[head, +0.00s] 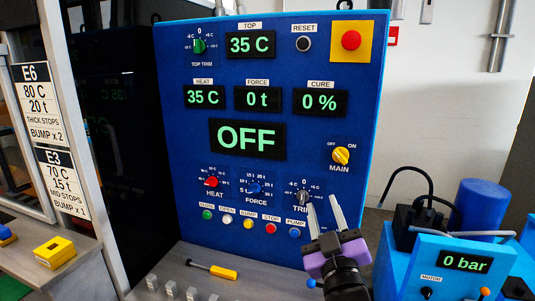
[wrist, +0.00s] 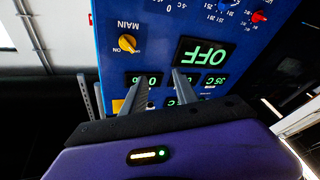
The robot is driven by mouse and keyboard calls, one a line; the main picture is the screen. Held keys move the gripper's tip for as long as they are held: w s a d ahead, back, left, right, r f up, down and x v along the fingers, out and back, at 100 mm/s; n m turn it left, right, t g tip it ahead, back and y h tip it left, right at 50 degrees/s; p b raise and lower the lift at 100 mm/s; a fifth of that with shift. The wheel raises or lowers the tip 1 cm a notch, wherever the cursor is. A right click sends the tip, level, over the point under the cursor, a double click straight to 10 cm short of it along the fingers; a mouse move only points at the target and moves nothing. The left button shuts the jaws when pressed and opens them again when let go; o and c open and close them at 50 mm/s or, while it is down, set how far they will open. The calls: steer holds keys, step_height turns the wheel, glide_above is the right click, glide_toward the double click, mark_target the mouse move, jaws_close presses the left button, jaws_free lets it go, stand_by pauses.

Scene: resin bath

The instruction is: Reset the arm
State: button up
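My gripper (head: 322,203) is purple with two grey fingers. It is raised in front of the lower right of the blue control panel (head: 345,100), fingers pointing up. The fingers are apart with nothing between them. In the head view the left fingertip is close to the TRIM knob (head: 304,197) and overlaps its surroundings; I cannot tell whether it touches. In the wrist view the fingers (wrist: 158,80) are also spread, with the panel upside down beyond them. The large display (head: 247,139) reads OFF.
The panel has a yellow MAIN knob (head: 341,155), a red button (head: 351,40) and a row of small buttons. A yellow-handled tool (head: 222,272) lies on the ledge below. A blue pump unit (head: 460,265) reading 0 bar stands at right. Cards (head: 37,102) hang at left.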

steer(key=s+d+f+m+y, duration=0.1)
steer(key=s+f, duration=0.5)
steer(key=s, duration=0.3)
steer(key=s+d+f+m, duration=0.1)
steer(key=s+d+f, duration=0.1)
steer(key=s+f, duration=0.55)
steer(key=s+d+f+m+g, duration=0.1)
steer(key=s+f+g, duration=0.1)
steer(key=s, duration=0.8)
steer(key=s+d+f+m+g+h, duration=0.1)
steer(key=s+d+f+g, duration=0.1)
steer(key=s, duration=0.9)
steer(key=s+d+f+m+g, duration=0.1)
steer(key=s+d+f+g, duration=0.1)
steer(key=s, duration=0.9)
steer(key=shift+f+m+h, duration=0.4)
steer(key=shift+f, duration=0.35)
